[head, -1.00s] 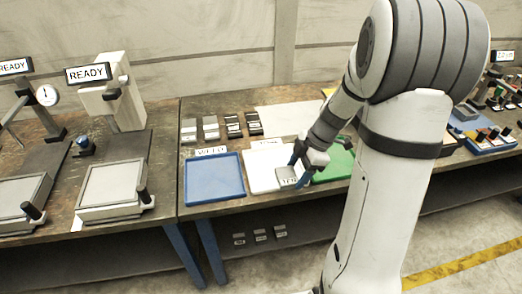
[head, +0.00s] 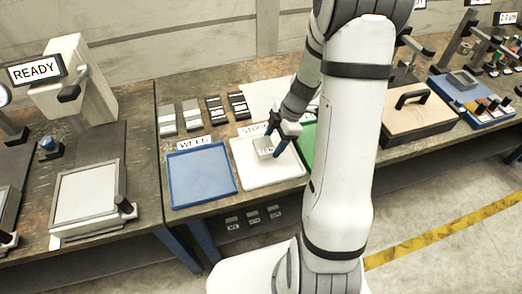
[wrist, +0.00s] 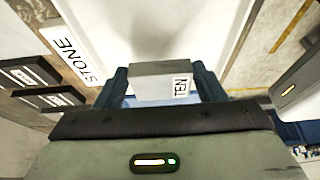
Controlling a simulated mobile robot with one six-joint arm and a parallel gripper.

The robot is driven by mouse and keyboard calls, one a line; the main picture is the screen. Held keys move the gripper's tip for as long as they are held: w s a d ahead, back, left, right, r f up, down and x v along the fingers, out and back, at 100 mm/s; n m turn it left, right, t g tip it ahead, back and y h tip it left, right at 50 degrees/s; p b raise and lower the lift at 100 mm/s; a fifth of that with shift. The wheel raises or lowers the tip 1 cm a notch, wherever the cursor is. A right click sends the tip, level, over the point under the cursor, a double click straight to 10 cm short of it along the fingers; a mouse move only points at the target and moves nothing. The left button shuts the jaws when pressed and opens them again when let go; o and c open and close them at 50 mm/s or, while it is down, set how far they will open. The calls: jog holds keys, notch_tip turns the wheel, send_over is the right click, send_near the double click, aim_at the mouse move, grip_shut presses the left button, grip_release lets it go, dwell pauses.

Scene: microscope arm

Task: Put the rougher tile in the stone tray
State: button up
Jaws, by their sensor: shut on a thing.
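My gripper (head: 272,143) is shut on a light grey tile (head: 263,147) with a white label on its face. In the wrist view the tile (wrist: 150,80) sits between the two dark blue fingers, and its label seems to read "TEN". The white stone tray (head: 280,176) lies under the gripper, with a "STONE" label (head: 253,128) at its back edge. The tile is over the back middle of this tray; I cannot tell whether it touches the tray floor. The tray surface (wrist: 205,30) fills the upper middle of the wrist view.
A blue tray (head: 203,178) labelled "WELD" stands to the left, and a green tray (head: 308,143) is partly hidden behind my arm on the right. Several grey and dark blocks (head: 215,110) stand in a row behind. More small blocks (head: 252,217) lie on the lower shelf.

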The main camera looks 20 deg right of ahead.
jog(key=shift+d+f, duration=0.15)
jog(key=shift+f, duration=1.9)
jog(key=shift+f, duration=0.15)
jog(key=o, duration=1.6)
